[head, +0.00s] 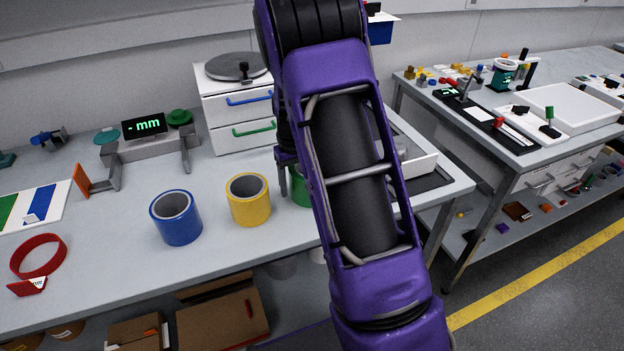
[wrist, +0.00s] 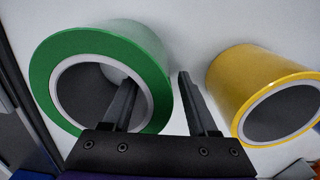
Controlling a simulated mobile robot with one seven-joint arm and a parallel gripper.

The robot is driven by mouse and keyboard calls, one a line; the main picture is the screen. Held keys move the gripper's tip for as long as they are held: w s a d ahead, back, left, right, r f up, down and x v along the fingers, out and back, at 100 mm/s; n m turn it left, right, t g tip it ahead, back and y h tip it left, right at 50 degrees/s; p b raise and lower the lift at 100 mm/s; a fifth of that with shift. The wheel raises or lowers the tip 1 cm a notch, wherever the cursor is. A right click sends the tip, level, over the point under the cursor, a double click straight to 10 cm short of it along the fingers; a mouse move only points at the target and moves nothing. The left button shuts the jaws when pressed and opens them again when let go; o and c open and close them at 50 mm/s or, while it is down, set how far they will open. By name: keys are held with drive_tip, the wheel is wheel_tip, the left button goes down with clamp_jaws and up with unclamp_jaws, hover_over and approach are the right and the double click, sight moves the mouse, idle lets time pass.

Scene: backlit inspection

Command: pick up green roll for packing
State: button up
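The green roll (head: 300,188) stands on the workbench to the right of the yellow roll (head: 249,201), partly hidden behind my arm in the head view. In the wrist view the green roll (wrist: 65,60) is at the left, its open end and grey core facing the camera. My gripper (wrist: 157,80) is open. Its left finger overlaps the roll's hollow and its right finger is outside the right wall, so that wall shows between them. I cannot tell whether either finger touches it. The gripper is largely hidden in the head view.
The yellow roll (wrist: 245,80) is close to the right finger in the wrist view. A blue roll (head: 176,218) and a red ring (head: 38,256) stand further left. A white drawer unit (head: 226,112) is behind the rolls. The bench's front strip is clear.

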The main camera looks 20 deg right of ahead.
clamp_jaws()
drive_tip(key=shift+r, duration=0.1)
idle(1.1)
